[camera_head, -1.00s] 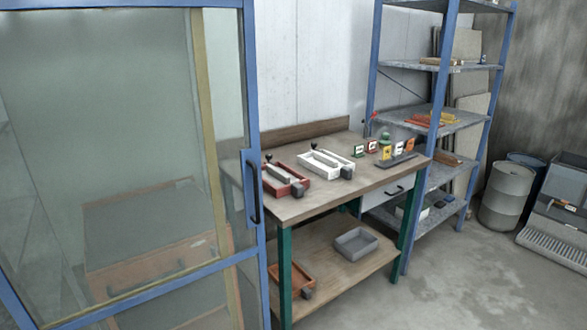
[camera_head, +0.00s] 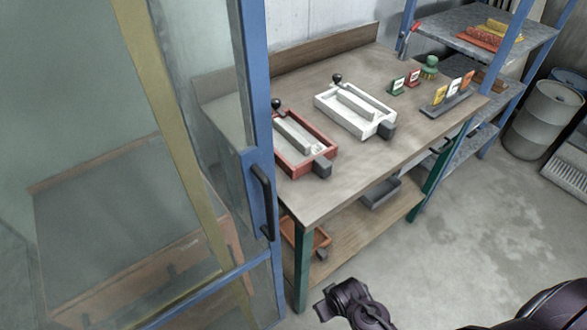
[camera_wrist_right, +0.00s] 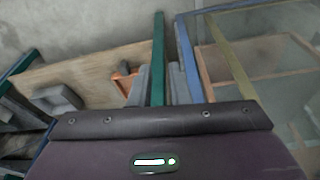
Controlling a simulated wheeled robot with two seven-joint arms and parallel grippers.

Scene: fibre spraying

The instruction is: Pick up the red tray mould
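The red tray mould (camera_head: 294,164) sits on the left part of the workbench top. It has a pale insert, a black knob at its back corner and a dark grey block at its front right corner. The blue door frame stands close to its left side. Dark parts of my arms show low in the head view, clear of the mould. My left gripper is not in view.
A white tray mould (camera_head: 370,127) stands right of the red one. Small signs, a green object (camera_head: 430,69) and a dark card rack (camera_head: 445,102) are farther right. An orange tray (camera_head: 318,238) and a grey tray (camera_head: 379,193) lie on the lower shelf. The glazed blue-framed door (camera_head: 257,130) blocks the left.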

